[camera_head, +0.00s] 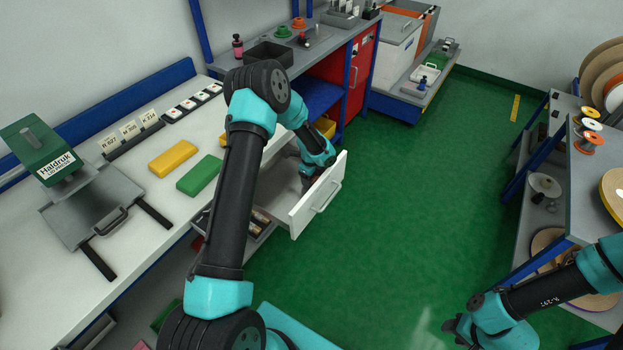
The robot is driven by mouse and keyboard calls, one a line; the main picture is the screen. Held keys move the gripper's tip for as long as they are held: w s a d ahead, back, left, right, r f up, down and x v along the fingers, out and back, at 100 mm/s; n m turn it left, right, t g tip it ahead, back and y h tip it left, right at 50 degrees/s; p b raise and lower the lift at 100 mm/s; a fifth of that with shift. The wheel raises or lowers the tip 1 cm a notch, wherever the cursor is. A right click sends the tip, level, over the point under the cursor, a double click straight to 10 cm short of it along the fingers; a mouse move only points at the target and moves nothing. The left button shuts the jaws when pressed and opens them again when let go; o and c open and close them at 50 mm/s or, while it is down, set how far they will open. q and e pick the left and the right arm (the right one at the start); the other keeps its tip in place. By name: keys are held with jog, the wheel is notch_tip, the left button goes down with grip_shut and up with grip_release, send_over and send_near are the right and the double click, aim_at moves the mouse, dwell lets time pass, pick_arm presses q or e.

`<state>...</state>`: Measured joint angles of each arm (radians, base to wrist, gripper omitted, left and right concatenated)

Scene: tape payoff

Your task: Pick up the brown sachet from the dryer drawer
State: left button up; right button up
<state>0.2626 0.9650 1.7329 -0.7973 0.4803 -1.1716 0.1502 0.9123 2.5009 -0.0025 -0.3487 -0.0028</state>
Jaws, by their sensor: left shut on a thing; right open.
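The white dryer drawer (318,200) stands pulled out from under the bench, its front and handle facing right. My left gripper (307,184) reaches down into it, close behind the drawer front. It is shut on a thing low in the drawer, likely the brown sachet. Fingertips and the held thing are mostly hidden by the drawer front and my wrist, so the sachet's shape does not show. My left arm hides part of the drawer. My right gripper (459,329) is open and apart from everything, low over the green floor at the bottom right.
A yellow block (172,158) and a green block (199,175) lie on the white bench left of my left arm. A press (85,200) stands further left. Shelves with reels stand at right. The floor between is clear.

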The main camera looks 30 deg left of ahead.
pick_arm(q)
notch_tip(320, 180, up, 10)
dwell(0.5)
jog(key=shift+f, duration=0.1)
